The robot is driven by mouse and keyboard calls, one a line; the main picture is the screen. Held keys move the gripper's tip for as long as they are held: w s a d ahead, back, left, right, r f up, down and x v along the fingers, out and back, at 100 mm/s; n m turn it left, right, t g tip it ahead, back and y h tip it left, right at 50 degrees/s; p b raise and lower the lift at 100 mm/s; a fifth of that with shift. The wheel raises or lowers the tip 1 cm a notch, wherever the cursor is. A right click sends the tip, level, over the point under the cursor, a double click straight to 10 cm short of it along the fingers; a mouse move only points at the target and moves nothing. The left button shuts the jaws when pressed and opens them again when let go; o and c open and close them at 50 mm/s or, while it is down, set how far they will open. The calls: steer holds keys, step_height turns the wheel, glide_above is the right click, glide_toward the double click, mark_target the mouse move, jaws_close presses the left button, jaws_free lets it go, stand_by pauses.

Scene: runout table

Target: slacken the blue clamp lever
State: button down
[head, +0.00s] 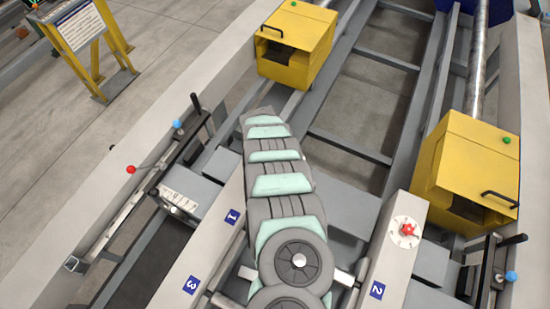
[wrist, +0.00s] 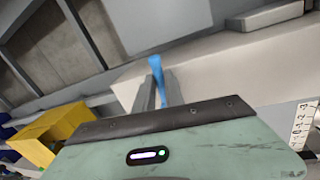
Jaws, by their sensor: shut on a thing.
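In the wrist view, a blue lever (wrist: 155,61) stands between the two grey fingers of my gripper (wrist: 159,88), which is shut on it. Behind it is a pale, flat surface. In the head view, my arm reaches up the middle and hides its own fingertips. That view shows a blue-knobbed handle (head: 178,124) on the left rail and another blue knob (head: 511,277) at the lower right. I cannot tell from the head view which blue lever my fingers hold.
A red-knobbed lever (head: 131,169) is on the left rail, near a white scale (head: 179,201). Yellow boxes stand at the top (head: 296,45) and right (head: 467,170). A yellow sign stand (head: 86,45) is at the upper left.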

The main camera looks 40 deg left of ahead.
steer(key=c, duration=1.4)
jaws_free()
step_height(320, 180, up, 11)
steer(key=s+p, duration=0.2)
steer(key=shift+f, duration=0.2)
